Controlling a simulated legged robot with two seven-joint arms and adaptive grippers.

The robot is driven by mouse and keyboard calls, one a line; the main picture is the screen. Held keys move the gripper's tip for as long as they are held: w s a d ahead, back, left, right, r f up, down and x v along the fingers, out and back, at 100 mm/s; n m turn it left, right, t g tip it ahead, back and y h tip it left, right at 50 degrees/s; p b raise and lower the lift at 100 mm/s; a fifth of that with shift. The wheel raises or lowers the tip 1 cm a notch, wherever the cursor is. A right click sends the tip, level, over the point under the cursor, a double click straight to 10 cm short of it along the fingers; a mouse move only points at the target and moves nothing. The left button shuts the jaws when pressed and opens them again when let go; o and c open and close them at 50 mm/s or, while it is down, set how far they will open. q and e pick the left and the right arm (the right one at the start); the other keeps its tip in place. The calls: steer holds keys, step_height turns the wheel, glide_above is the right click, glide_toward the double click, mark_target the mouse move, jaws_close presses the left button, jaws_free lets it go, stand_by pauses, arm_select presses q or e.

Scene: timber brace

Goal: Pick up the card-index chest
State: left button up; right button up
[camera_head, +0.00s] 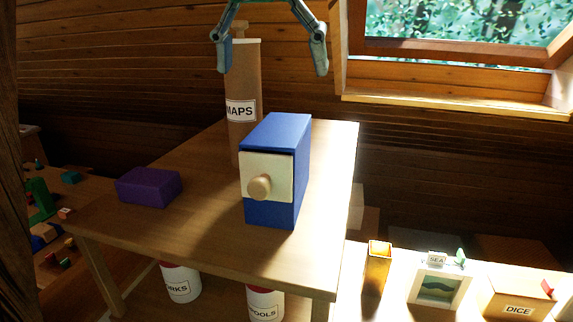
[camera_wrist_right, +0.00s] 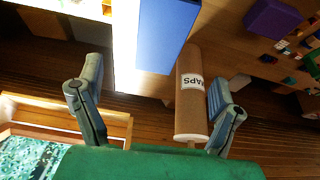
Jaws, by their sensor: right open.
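The card-index chest (camera_head: 276,170) is a blue box with a cream drawer front and a round wooden knob. It stands upright on the wooden table (camera_head: 205,215), near its right side. In the right wrist view the blue top of the chest (camera_wrist_right: 165,35) shows beyond the fingers. My right gripper (camera_head: 272,60) is open and empty, above and behind the chest at the top of the head view. In the wrist view its fingers (camera_wrist_right: 160,95) are spread wide, apart from the chest. My left gripper is not in view.
A brown tube labelled MAPS (camera_head: 243,90) stands behind the chest, close to my right gripper. A purple box (camera_head: 148,186) lies left of the chest. A sunlit surface at right holds a box labelled DICE (camera_head: 515,298). A window (camera_head: 455,30) is at the back right.

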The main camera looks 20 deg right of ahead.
mark_target(276, 128)
steer(key=f, duration=0.1)
steer(key=d+f, duration=0.1)
steer(key=shift+w+d+f, duration=0.15)
steer(key=shift+w+f, duration=0.15)
steer(key=shift+w, duration=0.05)
steer(key=x, duration=0.3)
steer(key=a+x, duration=0.1)
steer(key=shift+w+d+f, duration=0.2)
steer(key=shift+w+f, duration=0.15)
steer(key=shift+w, duration=0.1)
steer(key=shift+w+a+f, duration=0.1)
steer(key=shift+f, duration=0.35)
steer(key=shift+w+f, duration=0.1)
steer(key=shift+f, duration=0.15)
steer(key=f, duration=0.1)
steer(key=w+d+f, duration=0.1)
steer(key=f, duration=0.1)
steer(key=w+d+f, duration=0.1)
steer(key=shift+d+f, duration=0.1)
steer(key=shift+f, duration=0.05)
steer(key=shift+a, duration=0.4)
steer(key=shift+d+p, duration=0.3)
steer(key=shift+p, duration=0.25)
